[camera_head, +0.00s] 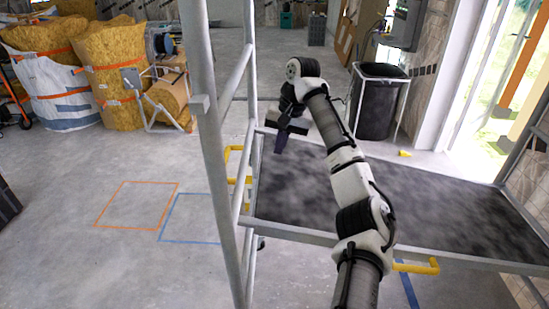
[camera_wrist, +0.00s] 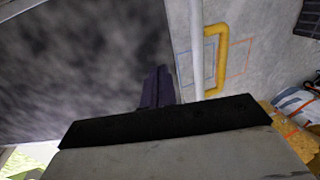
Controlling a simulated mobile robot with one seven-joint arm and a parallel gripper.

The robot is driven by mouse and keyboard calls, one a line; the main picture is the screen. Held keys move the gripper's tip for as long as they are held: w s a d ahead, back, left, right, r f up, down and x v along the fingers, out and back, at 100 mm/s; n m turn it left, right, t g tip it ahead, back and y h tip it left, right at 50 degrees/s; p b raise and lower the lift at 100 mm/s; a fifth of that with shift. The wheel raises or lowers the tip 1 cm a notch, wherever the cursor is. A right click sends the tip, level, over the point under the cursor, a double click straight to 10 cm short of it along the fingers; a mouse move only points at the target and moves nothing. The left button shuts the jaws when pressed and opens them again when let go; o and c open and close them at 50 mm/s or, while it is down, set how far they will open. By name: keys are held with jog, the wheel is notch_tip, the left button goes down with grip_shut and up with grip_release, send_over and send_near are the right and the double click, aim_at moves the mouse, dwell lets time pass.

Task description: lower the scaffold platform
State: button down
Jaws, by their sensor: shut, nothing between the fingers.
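The scaffold platform (camera_head: 340,195) is a dark mottled panel in a grey metal frame, level between the scaffold's grey uprights. In the wrist view, the shut fingers (camera_wrist: 158,86) show against the platform (camera_wrist: 80,65). A yellow handle (camera_wrist: 222,55) is to their right, apart from them, beside a grey bar. My wrist body hides the lower middle.
A grey scaffold upright (camera_head: 208,130) stands left of the platform. A black bin (camera_head: 376,105) in a white frame stands behind it. Yellow-brown sacks (camera_head: 115,60) are at the back left. Floor with orange (camera_head: 135,205) and blue taped outlines is clear at left.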

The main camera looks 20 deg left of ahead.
aim_at(266, 188)
jog(key=p+x, duration=0.3)
jog(key=x, duration=1)
jog(key=shift+s+a+p, duration=0.1)
jog(key=shift+s+p, duration=0.05)
jog(key=shift+p, duration=0.15)
